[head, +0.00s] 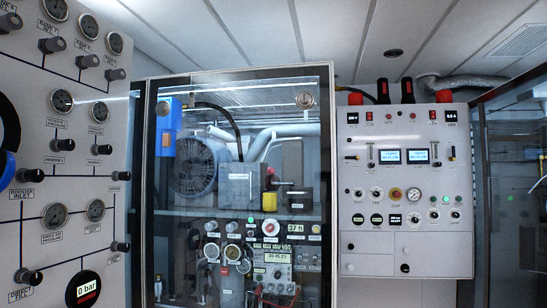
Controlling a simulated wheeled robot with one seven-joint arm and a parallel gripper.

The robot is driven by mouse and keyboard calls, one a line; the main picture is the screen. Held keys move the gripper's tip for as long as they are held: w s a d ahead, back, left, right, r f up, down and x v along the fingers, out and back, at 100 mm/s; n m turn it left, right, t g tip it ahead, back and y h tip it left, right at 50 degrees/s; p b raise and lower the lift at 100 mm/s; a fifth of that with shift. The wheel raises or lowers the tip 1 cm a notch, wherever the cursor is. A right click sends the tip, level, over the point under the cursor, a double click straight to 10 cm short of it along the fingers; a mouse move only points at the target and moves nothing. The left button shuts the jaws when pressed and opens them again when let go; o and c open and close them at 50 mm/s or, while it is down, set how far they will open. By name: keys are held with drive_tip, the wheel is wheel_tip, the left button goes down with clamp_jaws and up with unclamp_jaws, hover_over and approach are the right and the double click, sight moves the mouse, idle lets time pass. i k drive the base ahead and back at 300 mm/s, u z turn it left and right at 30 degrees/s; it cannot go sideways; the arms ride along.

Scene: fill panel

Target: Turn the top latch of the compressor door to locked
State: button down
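The compressor door (235,90) is a tall clear panel in a dark and pale frame, at the middle of the head view, and it looks shut. A round metal fitting (305,100) sits near its upper right corner. A smaller round fitting (163,108) shows near its upper left, beside a blue box. I cannot tell for sure which one is the top latch, nor whether it is turned to locked. My gripper is not in view.
A gauge panel with several knobs (63,145) stands close on the left. A white control panel (405,190) with screens and switches is on the right. Behind the door are a fan (193,170), pipes and instruments. A dark glass-fronted unit (515,190) stands far right.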

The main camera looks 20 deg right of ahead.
sight(304, 99)
drive_tip(key=u, duration=0.05)
drive_tip(key=k, duration=0.55)
drive_tip(key=u, duration=0.2)
drive_tip(key=i, duration=1.55)
drive_tip(key=z, duration=0.6)
